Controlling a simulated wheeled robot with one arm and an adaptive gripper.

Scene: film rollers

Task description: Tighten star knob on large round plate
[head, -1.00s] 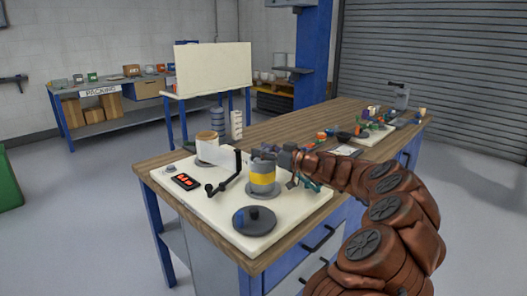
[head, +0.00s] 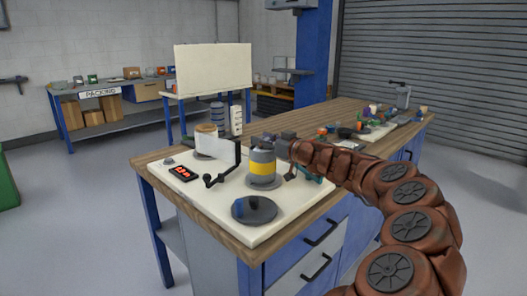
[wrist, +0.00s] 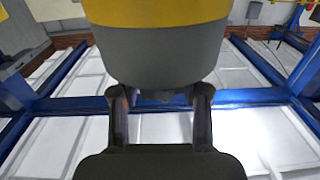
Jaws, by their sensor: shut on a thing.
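A grey cylinder with a yellow band (head: 262,168) stands upright on a round plate (head: 262,184) on the cream board. My gripper (head: 268,139) reaches in from the right at the cylinder's top. In the wrist view the cylinder's grey end (wrist: 160,55) fills the upper middle, and my gripper's two fingers (wrist: 160,98) stand on either side below it. A small dark part, which seems to be the star knob (wrist: 160,96), shows between the fingertips. It is mostly hidden, so its shape cannot be told. A dark round plate (head: 262,214) with a blue part lies in front.
A white bracket with a black crank (head: 220,174) stands left of the cylinder, close to it. A tan roll (head: 206,142) and a black box with red marks (head: 184,173) lie farther left. Small coloured parts (head: 345,131) lie along the bench to the right.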

